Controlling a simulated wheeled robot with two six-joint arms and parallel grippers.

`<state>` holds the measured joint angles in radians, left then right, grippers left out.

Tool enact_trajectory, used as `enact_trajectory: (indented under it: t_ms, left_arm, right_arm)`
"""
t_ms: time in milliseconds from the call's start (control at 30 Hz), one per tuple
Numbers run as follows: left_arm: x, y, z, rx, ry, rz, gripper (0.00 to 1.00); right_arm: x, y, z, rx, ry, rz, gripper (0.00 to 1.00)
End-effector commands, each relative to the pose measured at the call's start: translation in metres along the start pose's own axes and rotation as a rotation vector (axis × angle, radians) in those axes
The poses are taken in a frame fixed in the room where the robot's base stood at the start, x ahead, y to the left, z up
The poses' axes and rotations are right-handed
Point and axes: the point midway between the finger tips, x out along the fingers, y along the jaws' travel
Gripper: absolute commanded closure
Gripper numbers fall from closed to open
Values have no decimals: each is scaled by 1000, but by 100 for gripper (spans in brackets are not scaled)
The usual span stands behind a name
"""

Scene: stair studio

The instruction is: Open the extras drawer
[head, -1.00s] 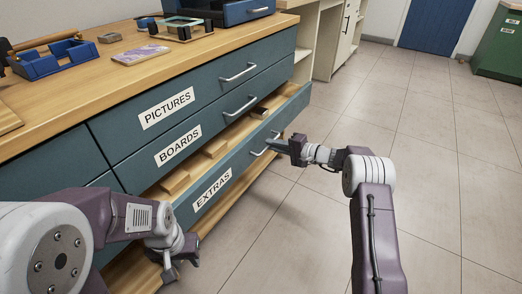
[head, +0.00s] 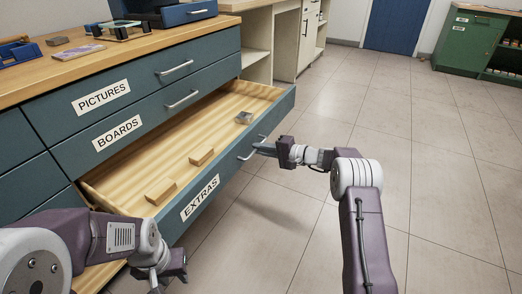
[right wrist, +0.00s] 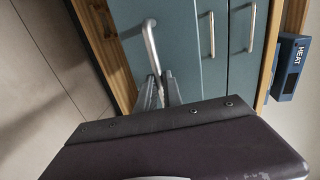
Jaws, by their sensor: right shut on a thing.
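The extras drawer (head: 225,195) is the lowest of the labelled drawers, and it stands well out from the teal cabinet. Its light wood inside shows, with two wooden blocks (head: 201,156) and a small grey metal thing (head: 243,118) in it. My right gripper (head: 264,149) is shut on the drawer's handle (head: 247,155) at the front. In the right wrist view the fingers (right wrist: 158,92) close on the silver bar handle (right wrist: 151,45). My left gripper (head: 165,283) hangs low in front of the drawer's near end, apart from it; its jaws are too small to judge.
The pictures drawer (head: 140,85) and boards drawer (head: 155,115) above are shut. The tiled floor (head: 420,180) to the right is clear. A green cabinet (head: 470,45) stands far right.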

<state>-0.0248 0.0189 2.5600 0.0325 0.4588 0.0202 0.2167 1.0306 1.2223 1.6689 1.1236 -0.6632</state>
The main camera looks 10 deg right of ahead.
Motion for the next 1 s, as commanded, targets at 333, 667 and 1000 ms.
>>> enact_trajectory:
  t_ms: [333,667,1000]
  left_arm:
    - [1,0,0,0,0,0,64]
    - [1,0,0,0,0,0,64]
    - [-12,0,-1,0,0,0,64]
  right_arm:
    - [0,1,0,1,-1,1,100]
    - [0,0,0,1,-1,1,68]
    - [-16,-5,-1,3,2,0,68]
